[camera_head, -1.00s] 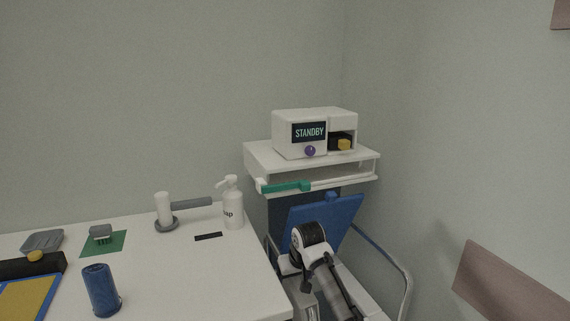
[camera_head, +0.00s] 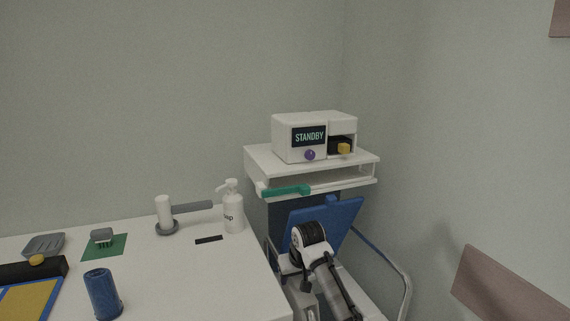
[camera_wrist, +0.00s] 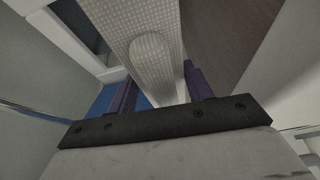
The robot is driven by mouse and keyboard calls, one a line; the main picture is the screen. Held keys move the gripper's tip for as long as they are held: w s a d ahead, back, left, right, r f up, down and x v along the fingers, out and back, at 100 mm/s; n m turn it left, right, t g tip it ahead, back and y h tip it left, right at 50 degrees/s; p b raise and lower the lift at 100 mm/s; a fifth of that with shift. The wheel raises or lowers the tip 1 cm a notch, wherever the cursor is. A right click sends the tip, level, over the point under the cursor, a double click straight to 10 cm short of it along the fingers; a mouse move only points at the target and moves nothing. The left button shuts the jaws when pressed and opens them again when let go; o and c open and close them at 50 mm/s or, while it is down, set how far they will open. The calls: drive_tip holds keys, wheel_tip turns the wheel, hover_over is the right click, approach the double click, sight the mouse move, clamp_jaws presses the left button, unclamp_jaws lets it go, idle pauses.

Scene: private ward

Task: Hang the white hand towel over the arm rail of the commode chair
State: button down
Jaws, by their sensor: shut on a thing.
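The white hand towel (camera_wrist: 128,18) shows in the wrist view as a pale, textured strip with a rounded fold. My gripper (camera_wrist: 160,88) is shut on it, with a dark finger on either side. In the head view the commode chair's blue panel (camera_head: 338,215) stands behind my arm. Its curved metal arm rail (camera_head: 407,283) runs down at the right, and another rail shows partly at the left. My arm reaches down in front of the chair. The gripper and towel are not visible in the head view.
A white table (camera_head: 200,275) at left holds a soap bottle (camera_head: 233,210), a blue cup (camera_head: 102,294) and a grey holder (camera_head: 166,226). A white shelf (camera_head: 280,170) with a STANDBY device (camera_head: 300,138) overhangs the chair. A brownish panel (camera_head: 510,290) is at lower right.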

drive_tip(key=shift+r+p, duration=1.65)
drive_tip(key=shift+r, duration=0.6)
drive_tip(key=shift+d, duration=0.1)
drive_tip(key=shift+s+d+r, duration=0.1)
